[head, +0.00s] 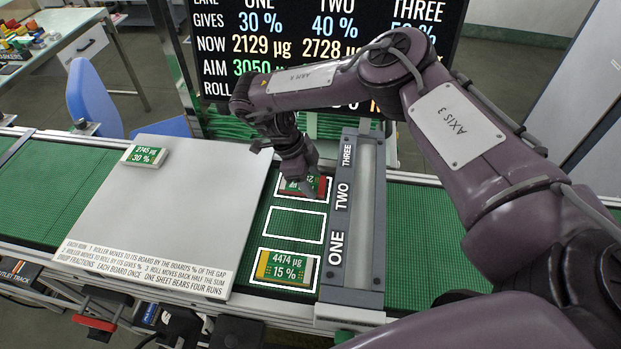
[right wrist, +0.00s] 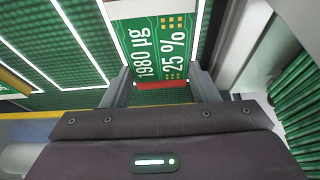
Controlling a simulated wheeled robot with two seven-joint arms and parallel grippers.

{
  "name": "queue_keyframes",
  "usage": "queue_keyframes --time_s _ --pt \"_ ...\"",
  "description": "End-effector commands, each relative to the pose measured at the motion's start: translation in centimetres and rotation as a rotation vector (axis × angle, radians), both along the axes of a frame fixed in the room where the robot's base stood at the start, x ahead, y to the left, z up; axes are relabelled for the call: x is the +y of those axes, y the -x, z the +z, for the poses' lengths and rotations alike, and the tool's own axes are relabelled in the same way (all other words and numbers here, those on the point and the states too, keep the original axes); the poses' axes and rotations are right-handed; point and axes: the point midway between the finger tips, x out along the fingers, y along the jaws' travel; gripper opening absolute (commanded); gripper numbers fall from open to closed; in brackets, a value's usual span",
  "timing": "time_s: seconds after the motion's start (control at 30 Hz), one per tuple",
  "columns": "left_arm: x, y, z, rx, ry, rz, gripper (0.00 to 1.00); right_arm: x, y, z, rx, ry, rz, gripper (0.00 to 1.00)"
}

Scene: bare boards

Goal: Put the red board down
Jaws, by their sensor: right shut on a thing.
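I cannot tell whether the board touches the belt. My left gripper is not in view.
A yellow-edged board (head: 285,268) reading 4474 µg, 15 % lies in the near outline. The middle outline (head: 295,225) is empty. Another board (head: 144,154) lies on the grey plate (head: 165,205). A grey lane frame (head: 352,230) stands right of the outlines. A screen (head: 270,50) stands behind.

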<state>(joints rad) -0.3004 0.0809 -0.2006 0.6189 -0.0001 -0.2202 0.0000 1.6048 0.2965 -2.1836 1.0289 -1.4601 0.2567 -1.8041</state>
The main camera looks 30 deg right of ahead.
Motion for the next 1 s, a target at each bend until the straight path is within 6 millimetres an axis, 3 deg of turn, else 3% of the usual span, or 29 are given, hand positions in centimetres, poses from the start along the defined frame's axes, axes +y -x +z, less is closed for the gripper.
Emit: queue_keyframes --time_s 0.3,0.33,0.5,0.83,1.0 --pt "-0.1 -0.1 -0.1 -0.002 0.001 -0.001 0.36 0.0 0.0 -0.3 -0.001 0.000 0.000 0.30" --pt "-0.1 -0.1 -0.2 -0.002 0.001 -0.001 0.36 0.0 0.0 -0.3 -0.001 0.000 0.000 0.55" --pt "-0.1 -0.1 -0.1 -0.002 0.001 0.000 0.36 0.0 0.0 -0.2 -0.001 0.000 0.000 0.76" --pt "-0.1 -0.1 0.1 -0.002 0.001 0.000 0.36 0.1 -0.1 0.2 -0.002 0.000 0.002 0.76" --pt "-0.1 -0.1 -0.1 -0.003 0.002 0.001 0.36 0.8 -0.8 2.5 -0.007 0.001 0.004 0.76"
